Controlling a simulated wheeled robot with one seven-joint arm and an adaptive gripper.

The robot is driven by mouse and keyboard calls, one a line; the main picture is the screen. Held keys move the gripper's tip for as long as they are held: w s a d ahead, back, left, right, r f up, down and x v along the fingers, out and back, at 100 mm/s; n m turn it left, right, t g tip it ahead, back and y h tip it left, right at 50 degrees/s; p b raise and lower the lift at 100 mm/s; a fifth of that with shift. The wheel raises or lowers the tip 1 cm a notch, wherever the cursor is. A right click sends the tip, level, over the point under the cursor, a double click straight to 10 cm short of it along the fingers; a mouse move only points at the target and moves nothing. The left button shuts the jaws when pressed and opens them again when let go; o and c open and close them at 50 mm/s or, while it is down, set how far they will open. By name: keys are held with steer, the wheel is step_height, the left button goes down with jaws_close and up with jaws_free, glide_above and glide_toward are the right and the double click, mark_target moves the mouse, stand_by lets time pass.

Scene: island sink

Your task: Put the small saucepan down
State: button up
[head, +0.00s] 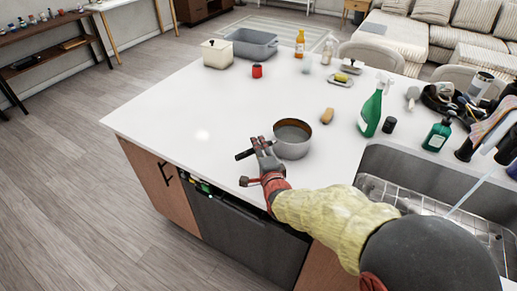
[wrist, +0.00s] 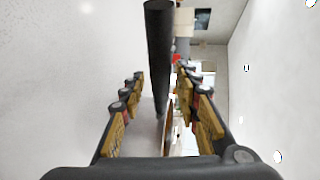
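The small saucepan (head: 292,149) is grey with a brownish inside. It appears to stand upright on the white island counter (head: 190,125), near the front edge. Its black handle (head: 244,154) points left. My gripper (head: 263,147) is at the handle, just left of the pan body. In the wrist view the dark handle (wrist: 159,45) runs between my two fingers, with gaps visible on both sides, so my gripper (wrist: 162,73) looks open around it. The head view does not show the finger contact clearly.
A sink (head: 400,170) with a rack is at right. A green spray bottle (head: 371,110), a dark cup (head: 389,125) and a sponge-like item (head: 327,116) stand right of the pan. The counter's left is clear.

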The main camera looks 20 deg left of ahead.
steer(key=shift+r, duration=0.1)
steer(key=shift+s+r, duration=0.1)
steer(key=p+v, duration=0.2)
steer(key=v, duration=0.9)
steer(key=shift+s+d+p, duration=0.25)
steer(key=shift+d+p, duration=0.05)
steer(key=shift+p, duration=0.1)
steer(key=shift+r, duration=0.1)
steer(key=w+d+r+n+g+h, duration=0.1)
steer(key=d+r+n+h, duration=0.2)
steer(key=d, duration=0.6)
steer(key=w+d+r+n+g+h, duration=0.15)
steer(key=d+r, duration=0.25)
steer(key=d, duration=0.6)
steer(key=s+d+r+n+g+h, duration=0.1)
steer(key=s+d+n+g+h, duration=0.1)
steer(key=s+d, duration=0.8)
steer(key=s+d+r+n+g+h, duration=0.2)
steer(key=s+d+n+h, duration=0.1)
steer(key=s+d, duration=0.8)
steer(key=shift+n, duration=0.35)
steer(key=shift+s+r, duration=0.1)
steer(key=shift+r, duration=0.1)
steer(key=shift+c, duration=0.3)
